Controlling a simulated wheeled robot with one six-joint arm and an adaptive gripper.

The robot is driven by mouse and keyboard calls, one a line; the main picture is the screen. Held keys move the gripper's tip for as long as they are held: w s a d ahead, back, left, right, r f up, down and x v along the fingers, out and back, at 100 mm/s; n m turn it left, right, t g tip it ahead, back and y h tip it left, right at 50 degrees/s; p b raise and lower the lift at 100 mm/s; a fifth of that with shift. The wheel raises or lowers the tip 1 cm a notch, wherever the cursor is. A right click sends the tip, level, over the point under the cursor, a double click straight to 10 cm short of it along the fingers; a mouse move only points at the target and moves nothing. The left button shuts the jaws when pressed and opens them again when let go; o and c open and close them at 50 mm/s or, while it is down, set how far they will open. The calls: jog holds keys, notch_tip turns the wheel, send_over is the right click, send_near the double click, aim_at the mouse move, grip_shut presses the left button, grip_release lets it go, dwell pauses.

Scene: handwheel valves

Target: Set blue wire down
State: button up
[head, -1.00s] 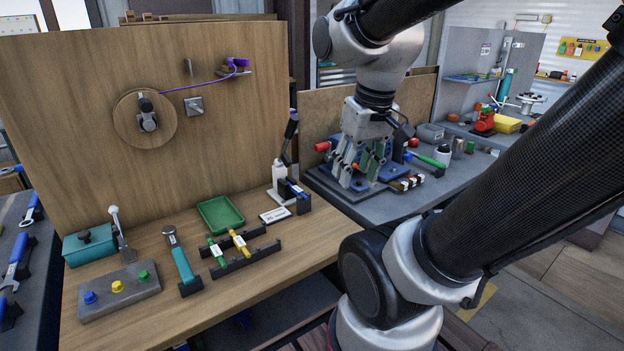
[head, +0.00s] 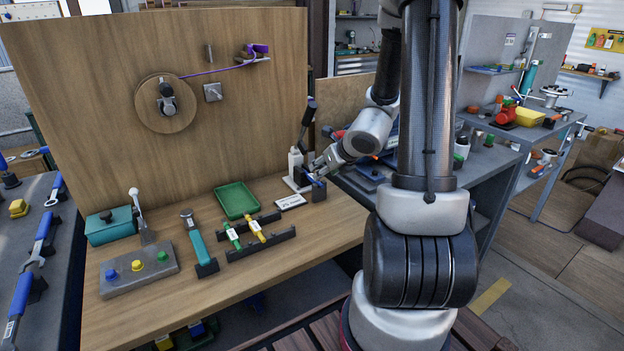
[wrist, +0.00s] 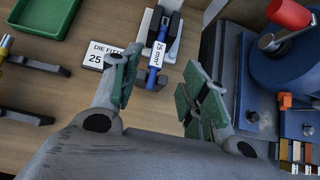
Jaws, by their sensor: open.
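The blue wire piece (wrist: 157,58) has a white "25 mm²" label. It lies at a black holder (wrist: 154,80) near the bench's right end; how it is seated is unclear. In the head view the blue wire (head: 315,180) is small and partly covered by my gripper (head: 321,166). In the wrist view my gripper (wrist: 160,92) is open, with green-padded fingers spread apart. The blue wire shows beyond the fingertips, between them in the picture and closer to the left finger. Nothing is held.
A "DIE FIT" card marked 25 (wrist: 102,56) lies left of the wire. A crimping tool with a black handle (head: 306,122) stands behind it. A rack (head: 260,247) holds green and yellow wires. A green tray (head: 236,200) is behind. A blue fixture (wrist: 282,70) is right.

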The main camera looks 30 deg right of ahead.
aim_at(311, 177)
jog(key=x, duration=0.7)
jog(key=shift+w+a, duration=0.15)
jog(key=shift+w, duration=0.25)
jog(key=shift+c, duration=0.4)
grip_shut()
